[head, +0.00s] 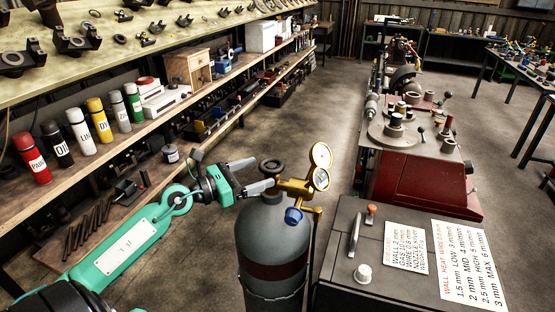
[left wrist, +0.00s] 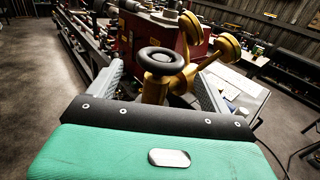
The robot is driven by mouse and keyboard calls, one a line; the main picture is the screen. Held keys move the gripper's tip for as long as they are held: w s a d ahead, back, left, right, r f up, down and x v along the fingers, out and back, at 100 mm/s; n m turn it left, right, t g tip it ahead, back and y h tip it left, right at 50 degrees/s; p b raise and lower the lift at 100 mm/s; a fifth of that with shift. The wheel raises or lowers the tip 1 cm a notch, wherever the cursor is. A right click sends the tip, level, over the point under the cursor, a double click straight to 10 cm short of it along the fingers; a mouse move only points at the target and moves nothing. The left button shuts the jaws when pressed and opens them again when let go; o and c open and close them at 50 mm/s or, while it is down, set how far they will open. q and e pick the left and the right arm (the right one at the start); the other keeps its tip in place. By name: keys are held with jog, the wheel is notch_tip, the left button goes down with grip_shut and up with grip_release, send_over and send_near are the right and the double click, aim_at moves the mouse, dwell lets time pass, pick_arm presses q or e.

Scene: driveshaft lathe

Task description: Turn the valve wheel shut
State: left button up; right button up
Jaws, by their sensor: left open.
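The valve wheel (head: 272,167) is a small black ring on top of the grey gas cylinder (head: 272,232). A brass regulator with round gauges (head: 320,176) and a blue knob (head: 293,215) is beside it. My left gripper (head: 266,173) is open at the cylinder's top, with its two fingers reaching toward the wheel. In the left wrist view the black wheel (left wrist: 157,60) on its brass stem shows between the spread fingers, with a gap on each side. I cannot tell whether either finger touches it. My right gripper is out of sight.
A dark welder box (head: 345,280) with white label sheets stands right of the cylinder. A red lathe (head: 420,180) is behind it. Shelves with spray cans (head: 80,131) and parts line the left. The floor between shelves and lathe is clear.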

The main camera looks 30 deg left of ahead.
aim_at(276, 166)
pick_arm(q)
jog(key=p+x, duration=0.2)
jog(key=x, duration=0.3)
jog(key=shift+w+r, duration=0.15)
jog(key=shift+w, duration=0.05)
jog(key=shift+w+d+p, duration=0.35)
jog(key=shift+w+p, duration=0.05)
jog(key=shift+w, duration=0.1)
jog(key=c, duration=1)
